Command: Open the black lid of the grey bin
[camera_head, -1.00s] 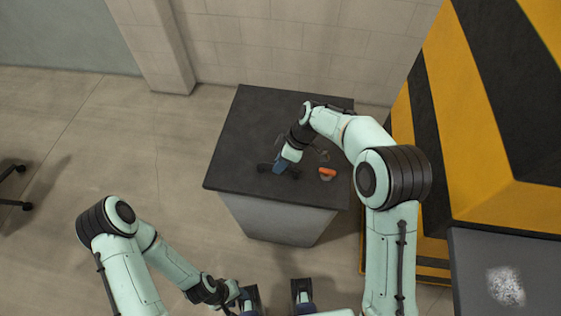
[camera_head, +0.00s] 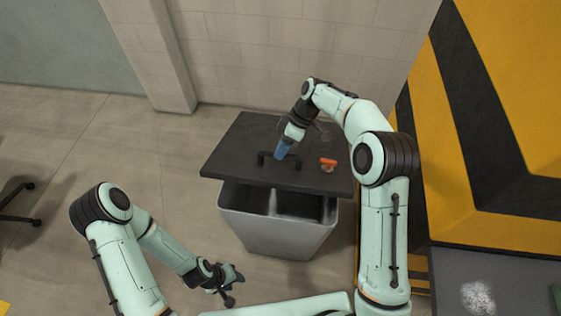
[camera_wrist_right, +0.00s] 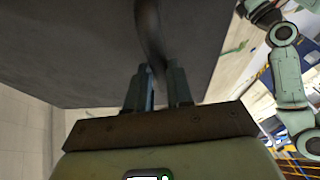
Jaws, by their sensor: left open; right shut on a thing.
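The black lid (camera_head: 225,155) of the grey bin (camera_head: 275,235) is partly raised at its front edge. The bin's open interior shows below it. My right gripper (camera_head: 281,155) is shut on the dark lid handle (camera_head: 264,158) near the middle of the lid. In the right wrist view, the gripper fingers (camera_wrist_right: 158,80) close around the curved handle (camera_wrist_right: 150,30), with the lid's dark surface (camera_wrist_right: 70,50) behind. My left gripper (camera_head: 233,287) is open and empty, low in front of the bin and apart from it.
An orange-topped small object (camera_head: 328,163) sits on the lid, right of the handle. A block wall (camera_head: 280,50) stands behind the bin. A yellow and black striped structure (camera_head: 480,140) is close on the right. A dark surface with a pale patch (camera_head: 477,297) is at lower right. The left floor (camera_head: 90,140) is mostly clear.

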